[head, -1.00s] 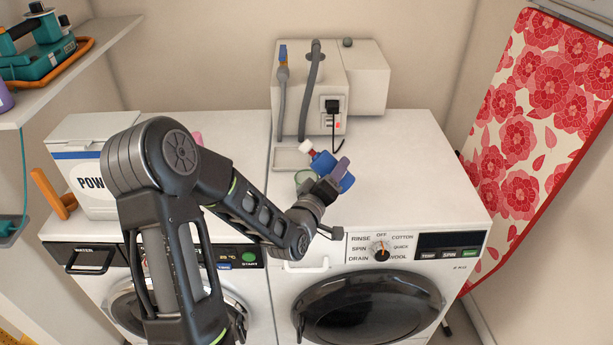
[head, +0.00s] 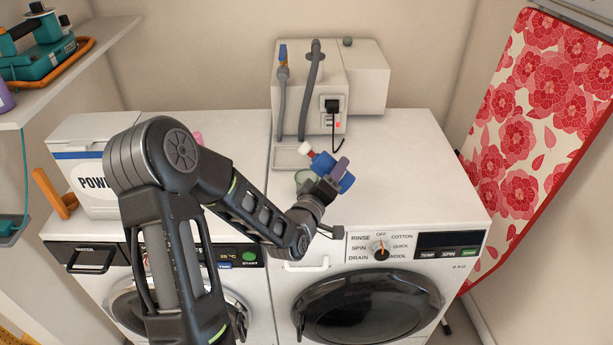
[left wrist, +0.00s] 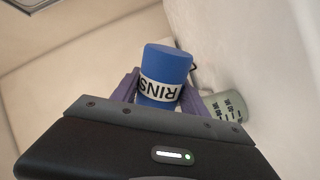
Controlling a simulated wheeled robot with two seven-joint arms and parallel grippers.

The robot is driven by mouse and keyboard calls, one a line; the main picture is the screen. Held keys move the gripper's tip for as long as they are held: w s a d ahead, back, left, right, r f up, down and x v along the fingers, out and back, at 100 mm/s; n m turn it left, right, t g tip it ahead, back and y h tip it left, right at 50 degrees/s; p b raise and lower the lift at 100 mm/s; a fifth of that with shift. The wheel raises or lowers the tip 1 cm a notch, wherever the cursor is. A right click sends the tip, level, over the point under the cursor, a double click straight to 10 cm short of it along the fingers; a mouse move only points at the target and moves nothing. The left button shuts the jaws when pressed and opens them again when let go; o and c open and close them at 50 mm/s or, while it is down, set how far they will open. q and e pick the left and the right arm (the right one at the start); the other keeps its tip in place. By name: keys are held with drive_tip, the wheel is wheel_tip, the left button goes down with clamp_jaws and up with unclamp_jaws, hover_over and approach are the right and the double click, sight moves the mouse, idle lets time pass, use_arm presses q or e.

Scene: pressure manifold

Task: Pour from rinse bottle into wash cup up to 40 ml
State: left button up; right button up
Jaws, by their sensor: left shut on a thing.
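The blue rinse bottle (head: 323,162) is in my left gripper (head: 332,175), above the right machine's top. It is tilted, with its white and red neck end toward the upper left. In the left wrist view the bottle (left wrist: 167,65) shows a white band reading "RINS" between the purple fingers. The pale green wash cup (head: 302,177) stands just left of and below the gripper, partly hidden by it. The cup (left wrist: 222,105) also shows in the left wrist view with dark markings. Its liquid level cannot be read, and no stream is visible. My right gripper is not in view.
A white box unit (head: 312,85) with hoses and a plug stands at the back. A shallow grey tray (head: 290,158) lies before it. A powder box (head: 90,165) stands at the left. The right machine's top (head: 415,165) is clear to the right.

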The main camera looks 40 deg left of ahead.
sight(344, 188)
use_arm(q)
drive_tip(key=shift+f+n+p, duration=0.35)
drive_tip(key=shift+n+p, duration=0.4)
drive_tip(key=shift+n, duration=0.25)
idle(2.4)
drive_tip(key=m+b, duration=0.4)
drive_tip(key=b, duration=0.1)
drive_tip(key=shift+f, duration=0.15)
drive_tip(key=shift+r, duration=0.35)
drive_tip(key=shift+a+p, duration=0.15)
drive_tip(key=shift+p, duration=0.15)
drive_tip(key=shift+f+m+b, duration=0.1)
drive_tip(key=shift+m+b, duration=0.6)
drive_tip(key=shift+b, duration=0.15)
drive_tip(key=d+f+m+b, duration=0.1)
drive_tip(key=m+b, duration=0.1)
drive_tip(key=b, duration=0.1)
drive_tip(key=d+f+m+b, duration=0.1)
drive_tip(key=b, duration=0.2)
drive_tip(key=d+f+m+b, duration=0.1)
drive_tip(key=m+b, duration=0.1)
drive_tip(key=b, duration=0.1)
drive_tip(key=shift+w+d+f+m+t, duration=0.2)
drive_tip(key=shift+w+m+t, duration=0.05)
drive_tip(key=shift+m+t, duration=0.05)
drive_tip(key=shift+w+d+m+b, duration=0.1)
drive_tip(key=shift+d+m+b, duration=0.35)
drive_tip(key=shift+m+b, duration=0.5)
